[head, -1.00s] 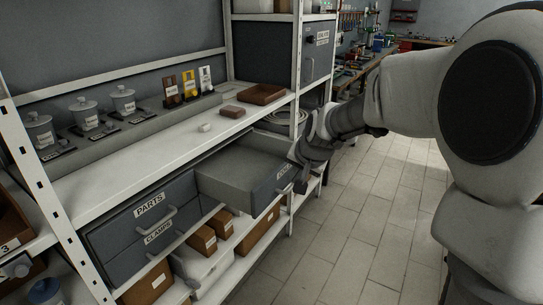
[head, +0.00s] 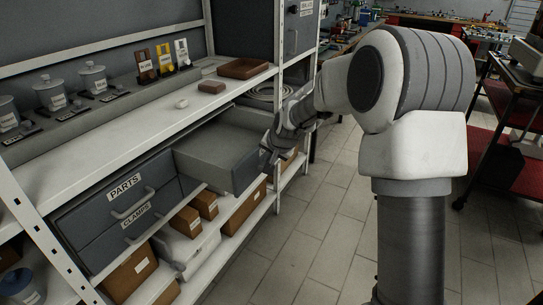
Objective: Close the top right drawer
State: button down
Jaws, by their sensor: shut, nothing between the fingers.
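The top right drawer (head: 222,158) is a grey open-topped box sticking out of the shelf unit, beside the drawer labelled PARTS (head: 113,198). My gripper (head: 268,160) is shut, with nothing between its fingers, at the right end of the drawer's front. My arm and the viewing angle hide much of that front and its handle. I cannot tell whether the gripper touches the drawer. The PARTS drawer and the CLAMPS drawer (head: 125,232) below it look closed.
The white shelf top (head: 120,128) above holds a brown tray (head: 243,68), a small brown block (head: 211,87) and several lidded pots (head: 95,79). Cardboard boxes (head: 205,203) stand below the drawer. A white upright post (head: 273,60) rises behind my gripper. The tiled floor (head: 310,215) is clear in front.

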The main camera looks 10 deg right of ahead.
jog(key=shift+w+a+f, duration=0.1)
jog(key=shift+w+f, duration=0.3)
jog(key=shift+f, duration=0.1)
